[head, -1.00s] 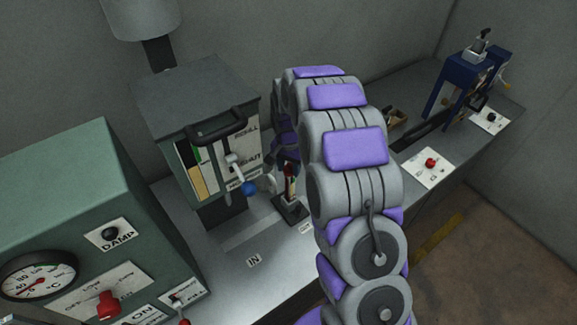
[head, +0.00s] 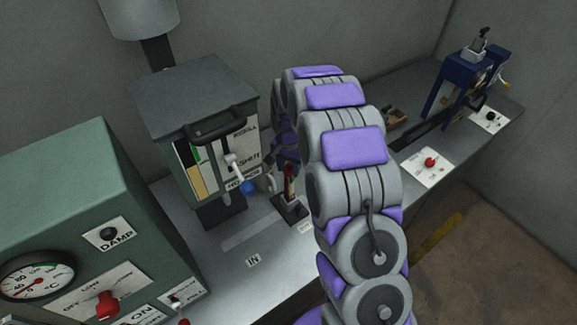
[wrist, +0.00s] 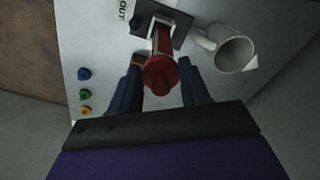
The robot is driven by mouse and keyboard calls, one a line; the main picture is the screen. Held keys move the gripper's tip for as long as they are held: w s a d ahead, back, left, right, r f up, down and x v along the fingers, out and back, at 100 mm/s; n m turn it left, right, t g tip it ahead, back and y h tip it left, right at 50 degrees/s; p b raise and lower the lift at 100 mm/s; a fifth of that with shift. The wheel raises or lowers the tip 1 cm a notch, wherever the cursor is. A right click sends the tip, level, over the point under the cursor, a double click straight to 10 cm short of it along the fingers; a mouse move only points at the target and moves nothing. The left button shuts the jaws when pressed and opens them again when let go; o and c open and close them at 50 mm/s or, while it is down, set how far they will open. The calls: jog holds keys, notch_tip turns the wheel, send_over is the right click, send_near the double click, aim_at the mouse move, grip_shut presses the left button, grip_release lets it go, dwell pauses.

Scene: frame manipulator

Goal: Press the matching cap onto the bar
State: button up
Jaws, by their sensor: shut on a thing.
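My gripper (wrist: 162,90) shows in the wrist view with a dark finger on each side of a red, round-ended piece (wrist: 160,76). It is shut on this red piece, though the exact contact is hard to see. The red piece points toward the camera from a pale post on a dark base plate (wrist: 177,27). The head view shows the same stand's dark base (head: 291,209), with a red top (head: 289,170) above it. I cannot tell which piece is the bar.
A white mug (wrist: 234,52) stands close right of the stand in the wrist view. A grey box with a lever (head: 205,130) and a green gauge cabinet (head: 90,180) stand left. A blue fixture (head: 462,85) stands at the far right. Bench near the IN label (head: 253,261) is clear.

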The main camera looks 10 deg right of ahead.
jog(key=o, duration=1.5)
jog(key=shift+o, duration=0.2)
jog(key=shift+r, duration=0.1)
jog(key=shift+r+p, duration=0.65)
jog(key=shift+r, duration=2.8)
jog(key=shift+c, duration=0.2)
grip_shut()
jog(key=shift+f, duration=0.25)
